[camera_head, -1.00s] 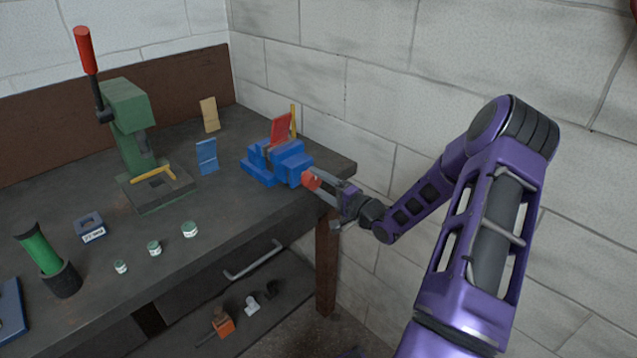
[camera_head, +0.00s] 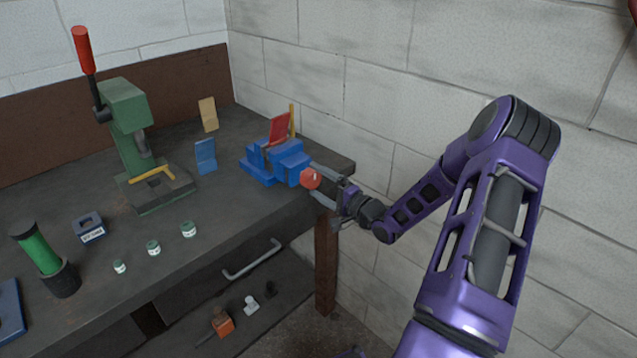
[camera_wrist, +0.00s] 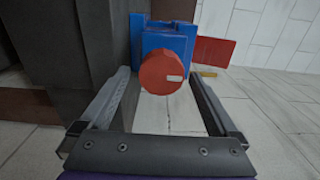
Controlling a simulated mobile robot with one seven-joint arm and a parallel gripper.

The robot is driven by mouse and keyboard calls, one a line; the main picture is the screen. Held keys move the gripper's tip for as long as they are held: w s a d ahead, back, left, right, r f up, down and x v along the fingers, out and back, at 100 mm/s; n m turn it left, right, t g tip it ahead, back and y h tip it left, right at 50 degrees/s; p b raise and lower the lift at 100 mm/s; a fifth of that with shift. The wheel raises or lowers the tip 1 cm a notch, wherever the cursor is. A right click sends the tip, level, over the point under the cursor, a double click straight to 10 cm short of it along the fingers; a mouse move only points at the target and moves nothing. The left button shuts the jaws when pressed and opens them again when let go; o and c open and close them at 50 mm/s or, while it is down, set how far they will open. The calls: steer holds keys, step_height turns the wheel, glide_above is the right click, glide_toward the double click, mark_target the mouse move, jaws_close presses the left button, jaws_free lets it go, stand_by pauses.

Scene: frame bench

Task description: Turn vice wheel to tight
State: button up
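The blue vice (camera_head: 275,165) stands at the bench's right corner with a red plate between its jaws. Its red wheel (camera_head: 310,179) faces my gripper, and it shows in the wrist view (camera_wrist: 160,73) as a red disc with a small pale mark at its right side. My gripper (camera_head: 317,183) is open. In the wrist view its two fingers (camera_wrist: 163,80) stand wide on either side of the wheel, with a visible gap on each side. The fingertips are about level with the wheel.
A green press (camera_head: 130,130) with a red-handled lever stands at the back left. Small jars (camera_head: 153,247), a green cylinder (camera_head: 40,250) and upright blue and tan plates (camera_head: 205,155) are on the bench (camera_head: 120,270). The block wall (camera_head: 400,80) is close behind the vice.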

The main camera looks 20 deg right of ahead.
steer(key=v, duration=1.7)
steer(key=shift+s, duration=0.2)
steer(key=shift+w+r, duration=0.1)
